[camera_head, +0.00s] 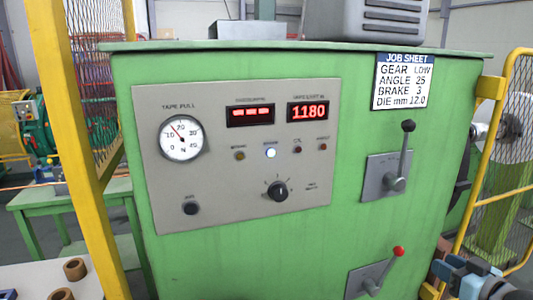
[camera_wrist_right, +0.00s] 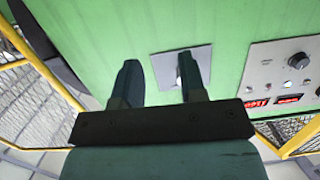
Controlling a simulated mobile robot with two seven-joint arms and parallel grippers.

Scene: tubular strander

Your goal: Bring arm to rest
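My right gripper (camera_head: 452,276) is low at the right edge of the head view, in front of the green cabinet (camera_head: 240,262) and partly cut off by the frame. In the right wrist view its two fingers (camera_wrist_right: 160,82) are apart with nothing between them. The cabinet face lies beyond them. A grey lever plate (camera_wrist_right: 165,68) shows behind one finger, which hides most of its lever. In the head view the black-knobbed lever (camera_head: 407,150) points up, clear of the gripper. The red-knobbed lever (camera_head: 386,266) tilts up right, left of the gripper. My left gripper is not seen.
The panel (camera_head: 245,155) has a dial, displays reading dashes and 1180, a lit white lamp and a rotary knob. A job sheet (camera_head: 403,81) is at upper right. Yellow guards (camera_head: 70,90) (camera_head: 500,170) flank the cabinet. A table with brown rings (camera_head: 74,269) is at lower left.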

